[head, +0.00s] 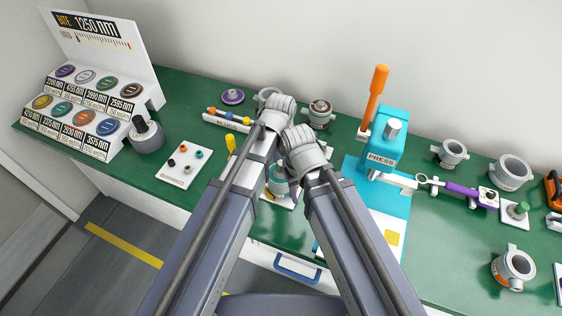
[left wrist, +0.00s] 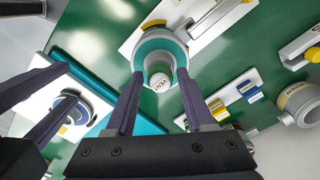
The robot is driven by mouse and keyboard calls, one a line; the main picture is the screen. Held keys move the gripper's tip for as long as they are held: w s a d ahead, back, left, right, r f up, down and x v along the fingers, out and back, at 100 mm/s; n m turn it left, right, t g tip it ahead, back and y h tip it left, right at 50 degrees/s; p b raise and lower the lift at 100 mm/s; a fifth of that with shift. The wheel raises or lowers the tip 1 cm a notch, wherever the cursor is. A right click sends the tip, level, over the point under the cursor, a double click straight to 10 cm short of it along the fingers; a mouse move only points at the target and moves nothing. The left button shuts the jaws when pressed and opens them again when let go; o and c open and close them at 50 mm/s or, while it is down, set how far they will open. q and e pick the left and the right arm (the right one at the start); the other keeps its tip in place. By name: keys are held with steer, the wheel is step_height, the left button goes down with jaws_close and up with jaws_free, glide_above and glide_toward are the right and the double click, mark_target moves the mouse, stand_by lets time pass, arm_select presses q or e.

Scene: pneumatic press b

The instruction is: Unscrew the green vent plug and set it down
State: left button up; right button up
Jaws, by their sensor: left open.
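The vent plug (left wrist: 160,80) shows in the left wrist view as a round white face marked VENT, set against a teal-green ringed body (left wrist: 150,47). My left gripper (left wrist: 158,76) is open, with its two dark fingers on either side of the plug. I cannot tell whether they touch it. In the head view a teal body (head: 278,184) shows partly between my two arms, on a white plate. My right gripper (left wrist: 67,84) shows at the left of the left wrist view, its fingers apart, near a dark-ringed part (left wrist: 72,108).
The blue press (head: 385,150) with an orange lever (head: 375,92) stands right of my arms. A white plate with small plugs (head: 184,164) lies at the left. A purple-handled tool (head: 462,190) and grey ring fittings (head: 511,172) fill the right.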

arm_select(q)
steer(key=m, duration=0.7)
steer(key=shift+m, duration=0.3)
steer(key=c, duration=0.7)
steer(key=n, duration=0.6)
steer(key=shift+c, duration=0.2)
steer(key=n, duration=0.6)
steer(key=o, duration=0.7)
steer(key=shift+o, duration=0.2)
